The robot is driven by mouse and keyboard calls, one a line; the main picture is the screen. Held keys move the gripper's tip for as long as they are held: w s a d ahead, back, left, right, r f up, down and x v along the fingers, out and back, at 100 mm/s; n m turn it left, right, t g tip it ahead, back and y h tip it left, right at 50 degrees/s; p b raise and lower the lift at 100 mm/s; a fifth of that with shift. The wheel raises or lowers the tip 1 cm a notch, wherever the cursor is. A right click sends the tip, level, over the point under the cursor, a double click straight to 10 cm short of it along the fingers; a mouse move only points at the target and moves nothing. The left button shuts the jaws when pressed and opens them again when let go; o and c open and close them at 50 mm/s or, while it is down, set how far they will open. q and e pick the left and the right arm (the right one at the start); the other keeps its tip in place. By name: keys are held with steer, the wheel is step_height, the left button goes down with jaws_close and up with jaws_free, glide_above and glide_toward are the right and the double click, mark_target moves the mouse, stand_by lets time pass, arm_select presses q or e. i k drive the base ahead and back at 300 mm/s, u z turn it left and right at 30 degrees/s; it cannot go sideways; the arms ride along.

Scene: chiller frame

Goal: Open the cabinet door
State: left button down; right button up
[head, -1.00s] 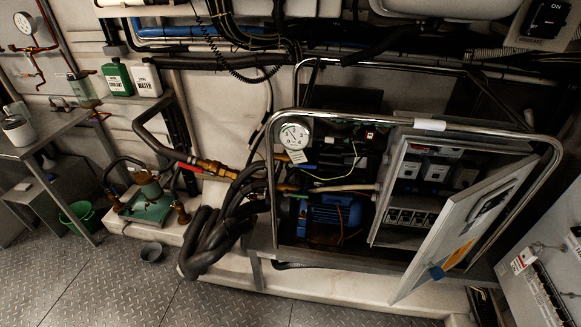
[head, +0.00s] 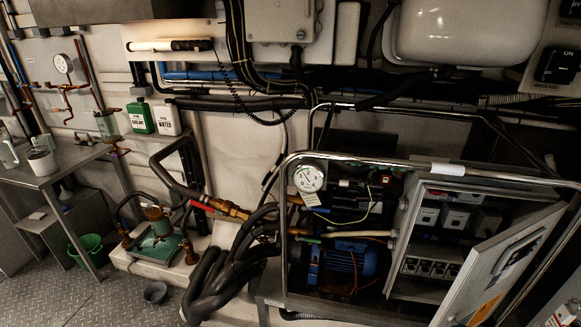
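The cabinet (head: 418,232) is a light grey electrical box inside the chrome tube frame at the right. Its door (head: 497,270) stands swung open to the right and towards me, and its lower end runs out of the picture. Inside the cabinet, a row of grey switch units (head: 456,219) and a lower strip of breakers (head: 430,267) show. Neither of my grippers is in view, and nothing touches the door in the part that shows.
The chrome frame (head: 365,160) surrounds the cabinet, a blue motor (head: 345,262) and a gauge (head: 308,178). Thick black hoses (head: 225,275) run left of it. A steel table (head: 62,167) stands at far left.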

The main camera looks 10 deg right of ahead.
mark_target(482, 282)
steer(key=u, duration=0.2)
steer(key=k, duration=0.35)
steer(key=z, duration=1.4)
steer(key=i, duration=0.75)
steer(key=z, duration=0.5)
